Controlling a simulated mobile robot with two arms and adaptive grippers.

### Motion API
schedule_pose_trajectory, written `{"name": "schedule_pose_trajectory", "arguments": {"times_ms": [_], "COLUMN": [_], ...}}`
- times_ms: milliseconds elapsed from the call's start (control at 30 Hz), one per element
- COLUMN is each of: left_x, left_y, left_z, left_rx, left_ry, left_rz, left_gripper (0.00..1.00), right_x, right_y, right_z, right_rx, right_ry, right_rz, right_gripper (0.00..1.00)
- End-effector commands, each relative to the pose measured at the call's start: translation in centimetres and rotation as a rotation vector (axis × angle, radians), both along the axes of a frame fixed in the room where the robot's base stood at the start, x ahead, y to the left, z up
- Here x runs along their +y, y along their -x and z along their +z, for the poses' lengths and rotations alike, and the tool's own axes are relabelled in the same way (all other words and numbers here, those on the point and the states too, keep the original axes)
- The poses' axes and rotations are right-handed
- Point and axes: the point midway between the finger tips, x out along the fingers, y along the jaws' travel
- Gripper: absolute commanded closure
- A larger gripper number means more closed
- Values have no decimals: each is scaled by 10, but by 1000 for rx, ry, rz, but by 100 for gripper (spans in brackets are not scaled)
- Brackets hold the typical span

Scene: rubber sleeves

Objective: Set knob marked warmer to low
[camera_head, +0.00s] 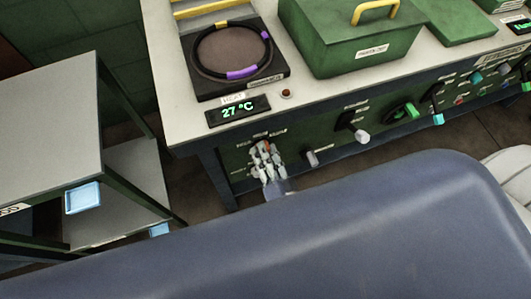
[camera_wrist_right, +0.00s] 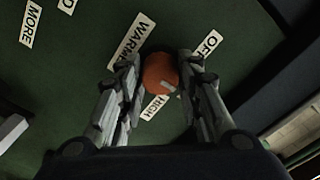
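The warmer knob (camera_wrist_right: 160,74) is round and orange in the right wrist view, with a small pale mark on its lower right side. It shows as a small reddish spot (camera_head: 265,145) on the dark green front panel in the head view. My right gripper (camera_wrist_right: 161,66) has one finger on each side of the knob, seemingly touching it. It also shows in the head view (camera_head: 267,152), at the panel. Another label is mostly hidden behind the left-hand finger.
Above on the worktop is a display reading 27 °C (camera_head: 238,111) and a plate with a dark ring (camera_head: 200,65). Other knobs lie to the right, the nearest a grey one (camera_head: 312,158). A shelf unit (camera_head: 45,120) stands at the left. A blue-grey surface fills the foreground.

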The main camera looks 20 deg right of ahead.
Motion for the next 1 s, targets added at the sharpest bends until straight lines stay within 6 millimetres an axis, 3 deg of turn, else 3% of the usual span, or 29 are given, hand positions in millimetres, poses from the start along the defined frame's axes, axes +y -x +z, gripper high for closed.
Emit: {"name": "schedule_pose_trajectory", "arguments": {"times_ms": [100, 467, 567, 1000], "left_x": [0, 3, 2, 0], "left_y": [0, 1, 0, 0], "left_z": [0, 0, 0, 0], "left_rx": [0, 1, 1, 0], "left_ry": [0, -4, -2, 0], "left_rz": [0, -2, -2, -1], "left_gripper": [60, 60, 60, 60], "right_x": [0, 0, -1, -4], "right_y": [0, 4, 16, 102], "right_z": [0, -1, -1, -1], "right_rx": [0, 1, 3, 3], "right_ry": [1, 1, 2, 2], "right_rz": [0, 0, 0, 1], "right_gripper": [47, 47, 47, 47]}}
